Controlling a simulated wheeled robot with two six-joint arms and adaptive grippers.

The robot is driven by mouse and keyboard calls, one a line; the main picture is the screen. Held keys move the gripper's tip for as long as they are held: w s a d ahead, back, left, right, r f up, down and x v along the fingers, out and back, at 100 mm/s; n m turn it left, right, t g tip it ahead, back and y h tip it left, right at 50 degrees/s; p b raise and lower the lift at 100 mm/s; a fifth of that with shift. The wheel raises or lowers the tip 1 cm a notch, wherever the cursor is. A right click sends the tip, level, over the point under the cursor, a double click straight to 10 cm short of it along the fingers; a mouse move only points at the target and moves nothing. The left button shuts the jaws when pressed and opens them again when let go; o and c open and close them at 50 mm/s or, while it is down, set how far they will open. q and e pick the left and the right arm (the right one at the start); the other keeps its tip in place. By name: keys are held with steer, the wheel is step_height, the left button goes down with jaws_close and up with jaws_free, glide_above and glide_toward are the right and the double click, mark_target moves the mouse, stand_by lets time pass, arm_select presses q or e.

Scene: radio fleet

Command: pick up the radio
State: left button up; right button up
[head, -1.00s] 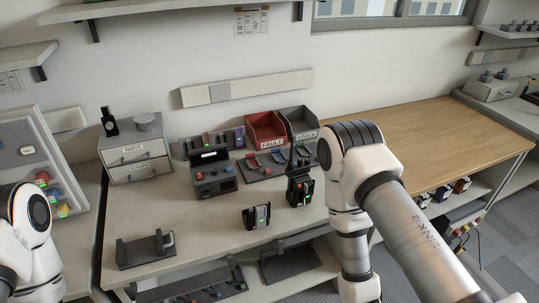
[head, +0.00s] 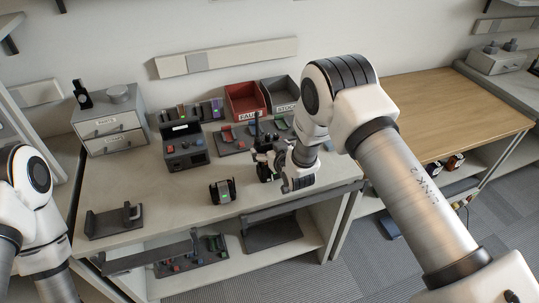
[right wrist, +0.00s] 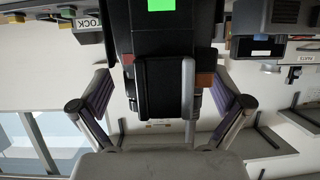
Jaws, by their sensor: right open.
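The radio (head: 264,172) is black and stands upright on the grey workbench, partly hidden behind my right gripper in the head view. In the right wrist view the radio's dark body (right wrist: 168,60) fills the middle, with a bright green patch on it. My right gripper (head: 268,160) is at the radio. Its two fingers are open, one on each side of the radio, with gaps visible in the right wrist view. Of my left arm only links show at the left edge; its gripper is out of view.
A small black device with a green light (head: 222,191) stands just left of the radio. A grey console (head: 186,150), red bin (head: 244,100) and grey bin (head: 281,92) stand behind. A dark holder (head: 113,220) is at the front left.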

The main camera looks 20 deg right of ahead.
steer(key=shift+w+f, duration=0.1)
steer(key=shift+w, duration=0.15)
steer(key=shift+a, duration=0.25)
steer(key=c, duration=1.4)
steer(key=shift+r, duration=0.45)
step_height(320, 180, up, 17)
steer(key=b, duration=0.4)
step_height(320, 180, up, 6)
steer(key=p, duration=0.4)
glide_above(268, 143)
steer(key=shift+s+f, duration=0.1)
steer(key=shift+f, duration=0.05)
